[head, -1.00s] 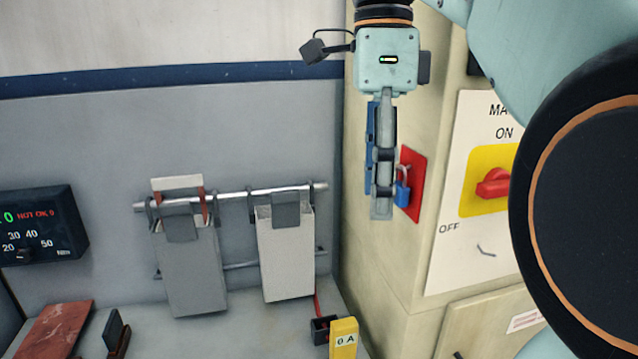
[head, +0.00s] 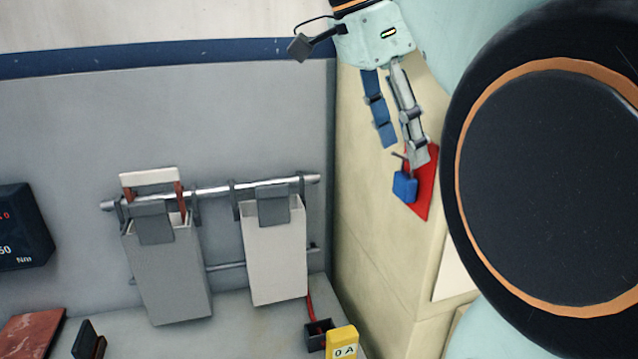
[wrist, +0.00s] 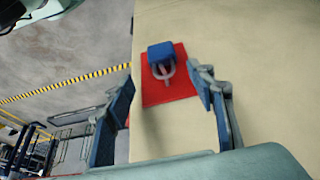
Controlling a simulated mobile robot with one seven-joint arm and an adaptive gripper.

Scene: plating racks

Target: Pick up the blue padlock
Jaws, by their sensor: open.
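The blue padlock (head: 405,187) hangs at a red plate (head: 424,190) on the cream cabinet's side. In the wrist view the padlock (wrist: 160,53) shows its blue body and pale shackle against the red plate (wrist: 168,88). My gripper (head: 407,154) is open and empty, just above the padlock in the head view and tilted down to the right. In the wrist view its two fingers (wrist: 152,98) stand wide apart, with the padlock ahead between their lines. I see no contact with the padlock. What the shackle passes through is unclear.
Two grey-white holders (head: 275,255) hang on a metal rail (head: 215,190) at the left. A yellow tag marked 0 A (head: 342,342) and a small dark box (head: 318,335) are below. The cream cabinet (head: 375,240) stands close beside the padlock.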

